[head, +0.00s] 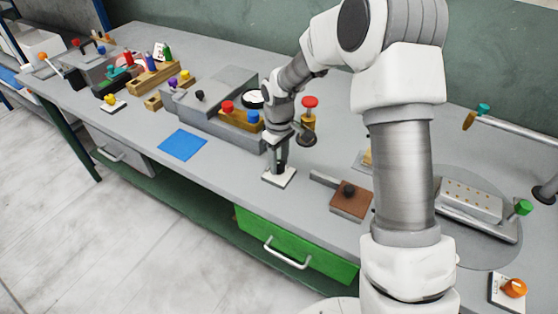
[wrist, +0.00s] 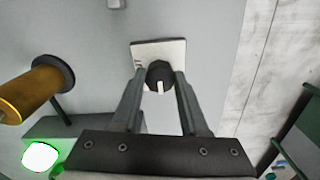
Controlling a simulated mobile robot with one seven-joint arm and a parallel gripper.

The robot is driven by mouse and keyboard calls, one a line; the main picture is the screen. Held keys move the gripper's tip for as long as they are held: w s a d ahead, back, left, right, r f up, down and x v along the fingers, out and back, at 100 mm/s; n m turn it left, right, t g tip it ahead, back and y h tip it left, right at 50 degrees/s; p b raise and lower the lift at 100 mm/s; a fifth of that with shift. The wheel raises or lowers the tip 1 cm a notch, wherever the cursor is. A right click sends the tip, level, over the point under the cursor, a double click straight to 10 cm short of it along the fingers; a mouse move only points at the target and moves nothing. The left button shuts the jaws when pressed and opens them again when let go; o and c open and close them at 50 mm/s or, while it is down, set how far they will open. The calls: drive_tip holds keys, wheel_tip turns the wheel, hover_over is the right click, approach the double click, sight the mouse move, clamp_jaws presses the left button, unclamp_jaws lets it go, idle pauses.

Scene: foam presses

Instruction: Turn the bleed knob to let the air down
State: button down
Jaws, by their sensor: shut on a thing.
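The bleed knob (wrist: 160,73) is a round black knob with a white pointer line. It sits on a small square white plate (wrist: 141,52), which lies near the front edge of the bench. My gripper (wrist: 160,82) has one finger on each side of the knob and is shut on it. The pointer line points toward my gripper's palm in the wrist view.
A grey press with a white dial gauge (head: 254,95) and red and blue buttons stands behind on the left. A red mushroom-topped post (head: 310,103) stands behind my gripper. A brown block (head: 350,203) lies to the right. A blue mat (head: 182,145) lies left.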

sight(279, 164)
drive_tip(key=shift+c, duration=2.1)
unclamp_jaws()
wheel_tip(279, 164, up, 18)
drive_tip(key=p, duration=0.1)
drive_tip(key=shift+f, duration=0.25)
drive_tip(key=s+d+r+m+t, duration=0.35)
drive_tip(key=s+d+r, duration=0.25)
drive_tip(key=s+r, duration=0.45)
drive_tip(key=s+d+f+m+t, duration=0.1)
drive_tip(key=s+d+m, duration=0.1)
drive_tip(key=s, duration=0.6)
drive_tip(key=s+d+f+m+t, duration=0.1)
drive_tip(key=s+d+m, duration=0.1)
drive_tip(key=s, duration=0.5)
drive_tip(key=shift+s+d+m, duration=0.2)
drive_tip(key=shift+s+m, duration=0.2)
drive_tip(key=shift+m, duration=0.45)
